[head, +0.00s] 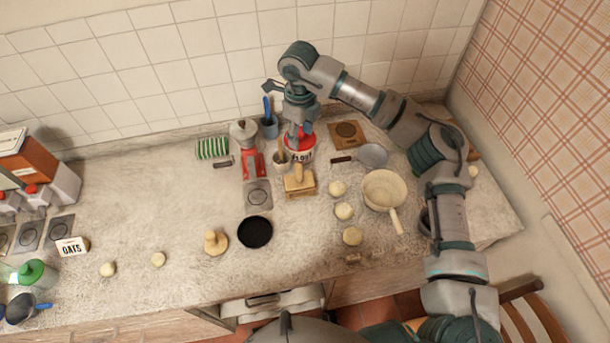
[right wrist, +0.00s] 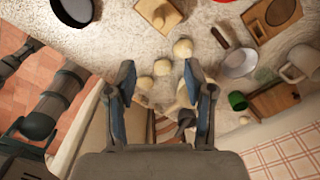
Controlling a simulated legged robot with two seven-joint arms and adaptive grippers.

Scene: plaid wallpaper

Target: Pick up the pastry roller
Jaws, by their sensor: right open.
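I cannot single out a pastry roller for certain. A wooden block with an upright handle (head: 300,184) stands on the counter mid-picture, and a wooden piece with a round knob (head: 215,242) stands further left. My right gripper (head: 298,138) points down over the red-and-white tin (head: 300,153), just behind the wooden block. In the right wrist view the two fingers of my right gripper (right wrist: 158,82) are spread with nothing held between them. That view also shows a wooden piece with a knob (right wrist: 160,16) at the top. My left gripper is not in view.
A red grinder (head: 250,160), a black round dish (head: 255,232), a cream pan (head: 383,190) and several dough balls (head: 343,211) surround the block. A tiled wall (head: 120,75) closes the back. The counter's left middle (head: 140,215) is mostly free.

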